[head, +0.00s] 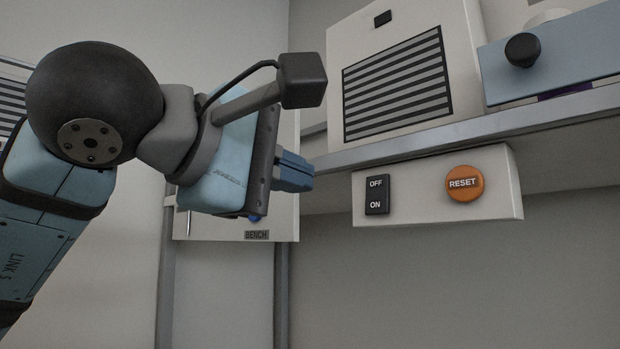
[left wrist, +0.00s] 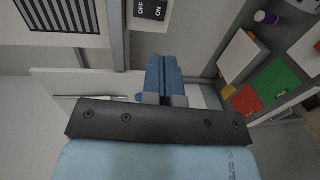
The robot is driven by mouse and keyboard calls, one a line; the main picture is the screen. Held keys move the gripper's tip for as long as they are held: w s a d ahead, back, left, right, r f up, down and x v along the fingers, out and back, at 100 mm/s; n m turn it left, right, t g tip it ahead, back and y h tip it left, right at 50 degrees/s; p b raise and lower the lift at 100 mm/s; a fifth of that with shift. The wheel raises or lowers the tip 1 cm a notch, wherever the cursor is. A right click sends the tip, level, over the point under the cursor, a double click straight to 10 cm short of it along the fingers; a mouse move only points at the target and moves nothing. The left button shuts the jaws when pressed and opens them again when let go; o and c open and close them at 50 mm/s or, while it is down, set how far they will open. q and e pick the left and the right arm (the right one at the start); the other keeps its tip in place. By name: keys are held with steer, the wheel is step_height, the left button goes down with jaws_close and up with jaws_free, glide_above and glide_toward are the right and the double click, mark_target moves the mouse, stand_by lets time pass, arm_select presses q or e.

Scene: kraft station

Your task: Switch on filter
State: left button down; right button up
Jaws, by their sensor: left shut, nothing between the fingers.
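A black rocker switch (head: 376,195) marked OFF above ON sits on a pale control box (head: 420,205) under the shelf edge. The switch also shows at the top of the left wrist view (left wrist: 150,10). A pale unit with a dark slatted grille (head: 398,85) stands above it; I cannot tell whether this is the filter. My left gripper (head: 308,178) is shut and empty, left of the switch and apart from it in the head view. Its blue fingers (left wrist: 163,62) show in the left wrist view. My right gripper is not in view.
An orange RESET button (head: 464,183) is right of the switch on the same box. The metal shelf edge (head: 470,132) runs just above. A pale panel labelled BENCH (head: 225,228) is behind my left gripper. A blue part with a black knob (head: 522,49) is at upper right.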

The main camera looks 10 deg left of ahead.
mark_target(375, 208)
arm_select(q)
steer(key=p+x, duration=0.3)
steer(key=x, duration=0.8)
steer(key=shift+w+d, duration=0.1)
steer(key=shift+w, duration=0.05)
steer(key=shift+w+d+f+p, duration=0.15)
steer(key=shift+w+d+p, duration=0.15)
steer(key=shift+w, duration=0.1)
